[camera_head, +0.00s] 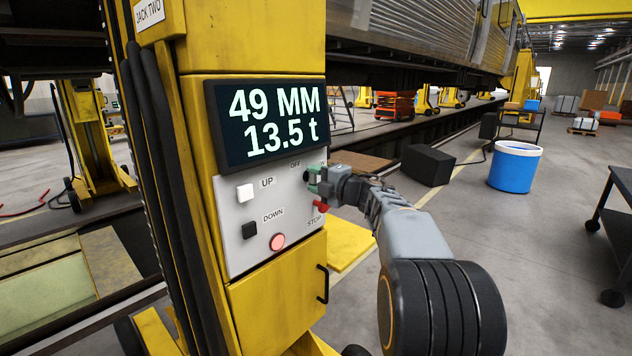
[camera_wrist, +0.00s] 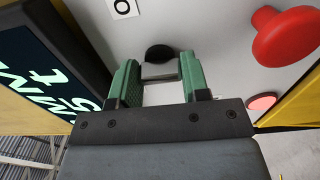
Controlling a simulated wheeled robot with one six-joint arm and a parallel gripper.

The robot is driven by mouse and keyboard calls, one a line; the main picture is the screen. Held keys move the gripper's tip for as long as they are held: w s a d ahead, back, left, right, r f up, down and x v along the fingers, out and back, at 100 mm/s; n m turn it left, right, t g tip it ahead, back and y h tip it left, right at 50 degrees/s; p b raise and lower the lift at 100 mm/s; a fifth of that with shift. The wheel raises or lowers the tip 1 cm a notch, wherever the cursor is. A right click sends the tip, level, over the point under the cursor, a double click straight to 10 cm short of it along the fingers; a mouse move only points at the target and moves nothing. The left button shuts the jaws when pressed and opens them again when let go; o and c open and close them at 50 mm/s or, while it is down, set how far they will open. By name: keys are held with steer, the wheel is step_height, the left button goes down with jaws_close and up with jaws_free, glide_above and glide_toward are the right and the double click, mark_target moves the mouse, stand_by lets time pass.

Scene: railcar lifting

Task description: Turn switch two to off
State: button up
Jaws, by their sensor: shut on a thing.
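The yellow jack column marked "JACK TWO" (camera_head: 150,14) carries a light control panel (camera_head: 232,262). The rotary switch, a dark round knob (camera_wrist: 160,53) with a grey grip, sits at the panel's upper right, by the "OFF" label. My gripper (camera_head: 312,180) is at this switch from the right. In the wrist view, the green fingers of my gripper (camera_wrist: 160,80) are shut on the switch's grey grip, one on each side. The switch is mostly hidden by the fingers in the head view. Its exact turned position cannot be told.
A red stop button (camera_head: 320,206) is just below my gripper, close to it. A white UP button (camera_head: 245,192), a black DOWN button (camera_head: 250,230) and a lit pink lamp (camera_head: 278,242) are on the panel. The display (camera_head: 268,122) above reads 49 MM, 13.5 t.

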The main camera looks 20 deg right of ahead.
stand_by(0.3)
steer(key=o, duration=0.9)
steer(key=b+v, duration=0.1)
steer(key=v, duration=1.3)
steer(key=shift+w, duration=0.1)
